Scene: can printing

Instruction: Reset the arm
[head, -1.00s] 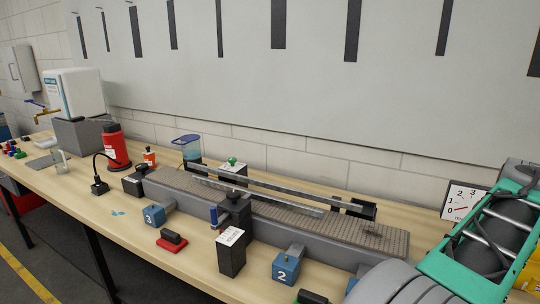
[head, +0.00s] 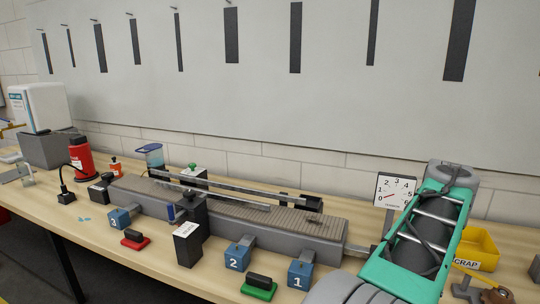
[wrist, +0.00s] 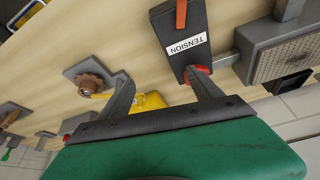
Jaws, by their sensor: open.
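My arm (head: 405,265), with its green link and grey joints, reaches over the right part of the workbench in the head view. I cannot make out the fingers in that view. In the wrist view my gripper (wrist: 163,84) is open, its two dark fingers spread apart with nothing held between them. The right finger overlaps the lower end of a black gauge box labelled TENSION (wrist: 186,45); I cannot tell whether they touch. The left finger is near a brown toothed wheel (wrist: 90,84) on a grey base.
A conveyor (head: 250,220) runs along the workbench (head: 190,275), with numbered blue blocks (head: 237,257) in front. A dial gauge (head: 396,190) stands left of my arm, and a yellow SCRAP bin (head: 480,247) right of it. A green-based switch (head: 259,288) sits near the front edge.

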